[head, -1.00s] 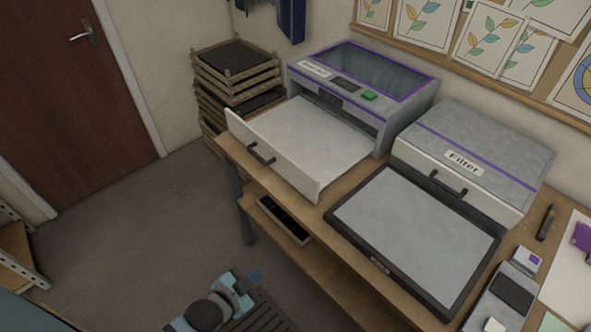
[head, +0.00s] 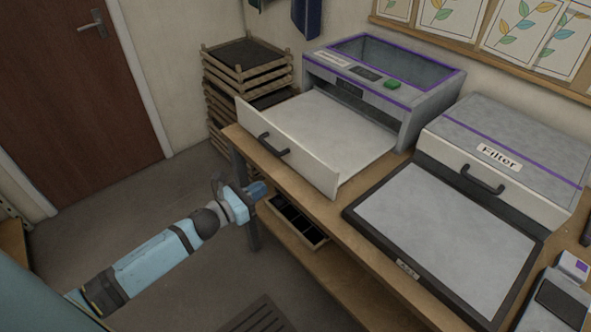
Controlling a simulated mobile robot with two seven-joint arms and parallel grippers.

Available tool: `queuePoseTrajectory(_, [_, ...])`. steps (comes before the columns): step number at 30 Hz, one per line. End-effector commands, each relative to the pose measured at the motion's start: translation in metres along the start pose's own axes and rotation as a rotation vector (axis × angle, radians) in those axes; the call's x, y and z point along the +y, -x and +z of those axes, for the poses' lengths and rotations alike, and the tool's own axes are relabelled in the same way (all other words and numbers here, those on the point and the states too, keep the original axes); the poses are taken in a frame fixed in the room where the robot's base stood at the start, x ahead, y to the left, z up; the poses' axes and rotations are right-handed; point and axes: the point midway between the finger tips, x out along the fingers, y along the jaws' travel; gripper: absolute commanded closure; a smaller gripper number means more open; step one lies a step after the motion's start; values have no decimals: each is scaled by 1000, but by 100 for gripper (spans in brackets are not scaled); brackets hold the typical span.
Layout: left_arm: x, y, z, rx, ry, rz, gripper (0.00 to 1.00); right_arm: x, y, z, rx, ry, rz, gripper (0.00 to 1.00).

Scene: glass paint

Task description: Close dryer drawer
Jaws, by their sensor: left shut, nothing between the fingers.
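The dryer (head: 437,101) is a grey box with purple edging and a green button, on the back of the wooden workbench. Its white drawer (head: 335,142) is pulled far out toward the bench's front edge and looks empty. A dark handle (head: 271,145) sits on the drawer's front panel. My left gripper (head: 262,188) is below and slightly left of the handle, in front of the bench edge, and appears apart from the drawer. It is shut and empty; its fingertips are small in the picture. My right gripper is not in view.
A grey filter box (head: 515,140) and a black-framed panel (head: 440,230) lie to the right of the drawer. A small dark-compartment tray (head: 298,222) is on the shelf below. Stacked wooden trays (head: 235,70) stand behind left. The floor at left is clear.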

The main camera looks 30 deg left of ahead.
Motion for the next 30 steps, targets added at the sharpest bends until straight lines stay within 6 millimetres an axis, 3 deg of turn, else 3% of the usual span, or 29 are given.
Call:
queuePoseTrajectory(15, [0,-103,2,-1,6,2,100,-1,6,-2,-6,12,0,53])
queuePoseTrajectory(21, [0,-123,1,0,6,2,100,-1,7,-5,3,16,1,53])
queuePoseTrajectory(30, [0,-127,0,1,6,2,100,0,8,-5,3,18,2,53])
